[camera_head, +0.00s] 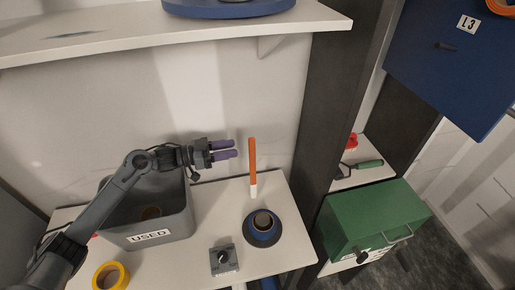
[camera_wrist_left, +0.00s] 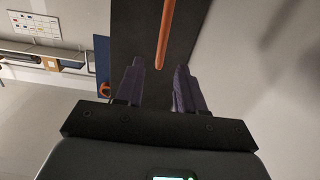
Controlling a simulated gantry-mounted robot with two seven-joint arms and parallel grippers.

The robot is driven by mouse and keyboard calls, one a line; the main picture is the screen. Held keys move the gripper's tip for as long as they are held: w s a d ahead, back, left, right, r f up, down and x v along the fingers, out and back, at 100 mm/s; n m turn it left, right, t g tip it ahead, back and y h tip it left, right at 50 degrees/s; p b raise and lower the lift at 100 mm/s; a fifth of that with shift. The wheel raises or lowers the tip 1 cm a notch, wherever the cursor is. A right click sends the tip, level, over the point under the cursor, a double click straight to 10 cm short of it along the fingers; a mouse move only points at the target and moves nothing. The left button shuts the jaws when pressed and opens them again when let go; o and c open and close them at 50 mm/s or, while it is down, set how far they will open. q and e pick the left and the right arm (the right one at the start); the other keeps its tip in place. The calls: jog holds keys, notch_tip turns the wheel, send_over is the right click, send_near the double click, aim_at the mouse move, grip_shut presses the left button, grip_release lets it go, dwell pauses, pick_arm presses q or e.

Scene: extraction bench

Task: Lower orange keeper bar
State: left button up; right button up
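The orange keeper bar (camera_head: 252,158) stands upright above the rear of the bench, with a white lower end. My left gripper (camera_head: 235,148) is just left of the bar, its two purple fingers pointing right toward it. The fingers are apart, with nothing seen between them in the head view. In the left wrist view the bar (camera_wrist_left: 166,35) comes down from the top edge, and its end lies in line with the gap between the open fingertips (camera_wrist_left: 159,68). I cannot tell any contact. My right gripper is not in view.
A grey bin labelled USED (camera_head: 150,237) sits below my left arm. A blue round holder (camera_head: 262,236), a knob box (camera_head: 224,261) and a yellow ring (camera_head: 111,277) are on the bench. A shelf (camera_head: 180,35) hangs above. A dark post (camera_head: 338,100) and green box (camera_head: 365,220) are right.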

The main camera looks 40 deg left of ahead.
pick_arm(q)
jog(key=r+p+x, duration=0.1)
jog(key=x, duration=0.9)
jog(key=shift+r+h, duration=0.3)
jog(key=shift+h, duration=0.1)
jog(key=shift+a, duration=0.1)
grip_shut()
